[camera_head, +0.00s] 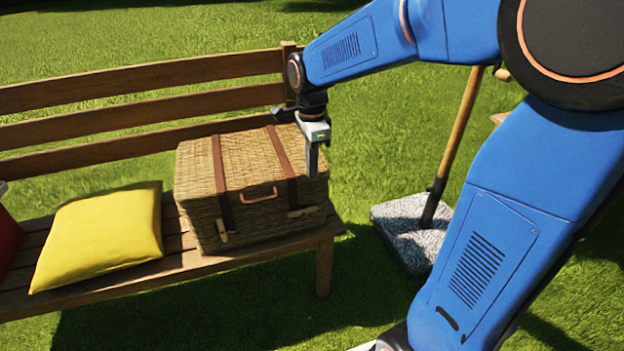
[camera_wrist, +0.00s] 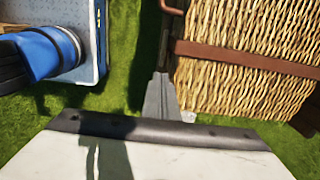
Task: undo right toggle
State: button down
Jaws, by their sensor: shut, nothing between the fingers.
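A closed wicker basket (camera_head: 258,205) stands on the bench, with two brown straps over its lid and front. The right strap (camera_head: 279,150) runs down to the right toggle (camera_head: 302,211), a pale peg lying roughly level across the front. The left toggle (camera_head: 222,231) stands roughly upright at the foot of the left strap (camera_head: 219,170). My gripper (camera_head: 312,174) is shut and empty, pointing down by the basket's upper right front. In the wrist view my gripper (camera_wrist: 161,78) shows beside the wicker (camera_wrist: 220,95) and a strap (camera_wrist: 245,60); I cannot make out the toggle there.
The wooden bench (camera_head: 180,263) has a yellow cushion (camera_head: 105,237) left of the basket and a red object (camera_head: 8,240) at the far left. A pole on a stone base (camera_head: 402,220) stands to the right. Grass lies open in front of the bench.

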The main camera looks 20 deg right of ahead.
aim_at(315, 208)
notch_tip(315, 208, down, 13)
jog(key=shift+r, duration=0.1)
dwell(0.4)
jog(key=shift+d+f, duration=0.45)
jog(key=shift+d, duration=0.1)
jog(key=shift+r, duration=0.8)
